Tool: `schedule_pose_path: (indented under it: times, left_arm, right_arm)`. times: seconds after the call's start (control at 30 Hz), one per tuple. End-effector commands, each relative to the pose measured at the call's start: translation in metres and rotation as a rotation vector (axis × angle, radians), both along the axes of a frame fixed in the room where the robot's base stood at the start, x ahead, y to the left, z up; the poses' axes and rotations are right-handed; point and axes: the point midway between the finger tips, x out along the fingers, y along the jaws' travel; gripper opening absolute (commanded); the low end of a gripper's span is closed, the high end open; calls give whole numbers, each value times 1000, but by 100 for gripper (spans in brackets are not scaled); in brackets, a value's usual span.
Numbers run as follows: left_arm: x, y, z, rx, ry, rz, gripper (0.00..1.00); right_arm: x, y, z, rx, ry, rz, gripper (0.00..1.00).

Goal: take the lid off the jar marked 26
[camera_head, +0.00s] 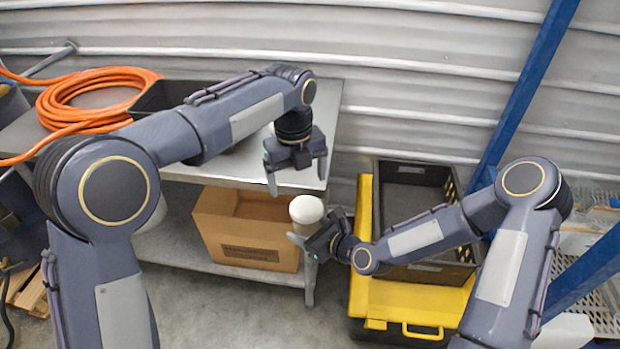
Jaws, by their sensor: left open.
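A jar with a round white lid (306,208) is in the middle of the view, in front of the metal bench. Little of its body shows below the lid, and no number can be read. My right gripper (305,240) is at the jar's body, with a finger on its near side, and appears shut on it, holding it upright. My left gripper (297,184) points down with its fingers spread and empty, above and slightly behind the lid in the picture. The lid sits on the jar.
A metal bench (318,112) stands behind, with an orange hose coil (85,98) on top. A cardboard box (248,228) is on its lower shelf. A dark crate (410,172) sits on a yellow base (425,300) at right. A blue post (525,90) leans beyond.

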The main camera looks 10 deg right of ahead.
Motion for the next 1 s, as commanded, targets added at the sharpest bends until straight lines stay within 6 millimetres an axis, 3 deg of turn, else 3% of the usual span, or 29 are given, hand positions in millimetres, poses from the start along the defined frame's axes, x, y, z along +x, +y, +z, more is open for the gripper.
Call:
schedule_pose_path:
  times: [0.03, 0.2, 0.7, 1.0]
  left_arm:
    - [2, -11, -6, 13, 4, -61, 87]
    - [4, -26, -17, 34, 8, -168, 87]
    - [4, -26, -83, 36, 10, -176, 87]
    - [4, -26, -95, 34, 9, -175, 87]
  right_arm:
    - [0, 0, 1, 1, -2, 0, 0]
    - [0, 0, 1, 1, -2, 0, 0]
    - [0, 0, 1, 1, -2, 0, 0]
    - [0, 0, 1, 1, -2, 0, 0]
